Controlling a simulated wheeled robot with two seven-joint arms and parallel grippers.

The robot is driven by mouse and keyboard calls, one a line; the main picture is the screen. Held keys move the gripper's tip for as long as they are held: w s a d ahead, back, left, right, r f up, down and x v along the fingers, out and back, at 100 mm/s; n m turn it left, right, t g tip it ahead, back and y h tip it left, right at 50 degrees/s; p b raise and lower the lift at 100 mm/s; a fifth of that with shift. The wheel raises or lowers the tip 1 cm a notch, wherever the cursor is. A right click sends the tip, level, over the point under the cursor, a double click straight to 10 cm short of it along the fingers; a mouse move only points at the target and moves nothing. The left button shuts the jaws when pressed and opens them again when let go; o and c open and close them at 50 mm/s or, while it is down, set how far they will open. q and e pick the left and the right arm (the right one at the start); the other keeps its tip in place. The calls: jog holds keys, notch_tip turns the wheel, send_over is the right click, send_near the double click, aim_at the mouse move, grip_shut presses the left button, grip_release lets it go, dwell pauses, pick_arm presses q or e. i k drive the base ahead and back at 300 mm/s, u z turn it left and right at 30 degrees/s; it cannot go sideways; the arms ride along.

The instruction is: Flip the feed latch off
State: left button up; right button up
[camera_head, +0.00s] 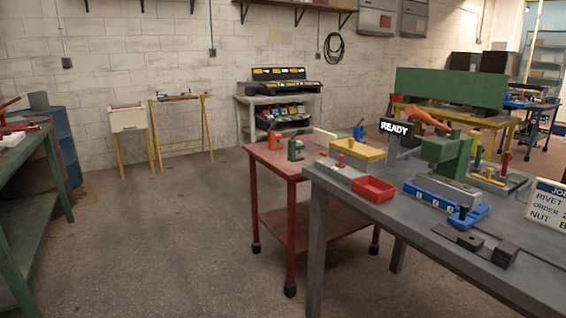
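A green press-like machine (450,152) with an orange lever (426,118) stands on the grey bench (400,228) at the right. The orange lever slants up to the left from the machine's top. A blue base (438,193) with a blue part at its front lies under the machine. A dark sign (394,127) reading READY is just left of it. I cannot tell which part is the feed latch, or how it is set. Neither of my grippers is in view.
A yellow bin (359,152) and a red tray (373,188) sit on the bench's left end. Dark blocks (487,246) lie near its front edge, beside a job sign (547,208). A red cart (288,165) stands behind. Floor at the left is clear.

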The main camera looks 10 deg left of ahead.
aim_at(341, 157)
jog(key=k, duration=0.55)
jog(key=u, duration=0.65)
jog(key=i, duration=1.1)
jog(key=z, duration=0.5)
jog(key=i, duration=1.1)
jog(key=z, duration=1)
